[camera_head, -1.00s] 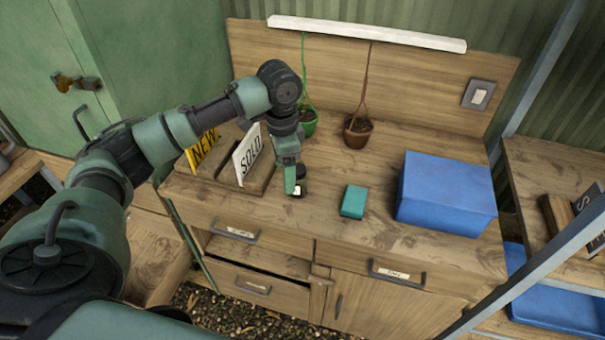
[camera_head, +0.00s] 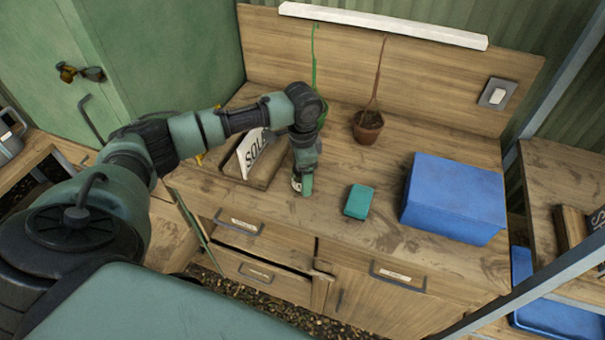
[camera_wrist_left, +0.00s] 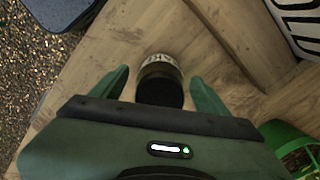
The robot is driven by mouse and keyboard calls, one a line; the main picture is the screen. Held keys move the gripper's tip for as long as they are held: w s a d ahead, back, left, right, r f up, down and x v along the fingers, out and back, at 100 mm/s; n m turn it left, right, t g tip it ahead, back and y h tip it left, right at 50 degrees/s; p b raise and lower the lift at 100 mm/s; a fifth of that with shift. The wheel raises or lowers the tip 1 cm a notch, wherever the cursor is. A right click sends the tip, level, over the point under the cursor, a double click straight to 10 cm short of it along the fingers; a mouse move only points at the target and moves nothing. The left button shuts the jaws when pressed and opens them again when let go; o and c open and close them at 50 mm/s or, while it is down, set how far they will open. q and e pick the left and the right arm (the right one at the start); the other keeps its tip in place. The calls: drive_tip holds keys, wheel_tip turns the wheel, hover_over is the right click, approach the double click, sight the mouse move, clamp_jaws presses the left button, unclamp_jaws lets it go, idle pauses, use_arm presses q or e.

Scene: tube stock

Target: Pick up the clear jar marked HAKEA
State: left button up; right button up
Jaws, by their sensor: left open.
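The small jar (camera_wrist_left: 161,68) stands on the bench top in the left wrist view. It has a dark top and a pale label with a few dark letters, resembling "AK"; the rest of the marking cannot be read. My left gripper (camera_wrist_left: 159,78) is open, with one finger on each side of the jar and visible gaps between. In the head view the jar (camera_head: 296,184) shows as a pale bit beside my left gripper (camera_head: 303,186), mostly hidden by it. My right gripper is not in view.
The SOLD sign (camera_head: 251,152) stands in a wooden holder just left of the gripper. A teal block (camera_head: 359,201) and a blue box (camera_head: 453,197) sit to the right. The bench's front edge is close.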

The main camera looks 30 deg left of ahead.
use_arm(q)
drive_tip(key=shift+s+f, duration=0.1)
drive_tip(key=c, duration=1.6)
clamp_jaws()
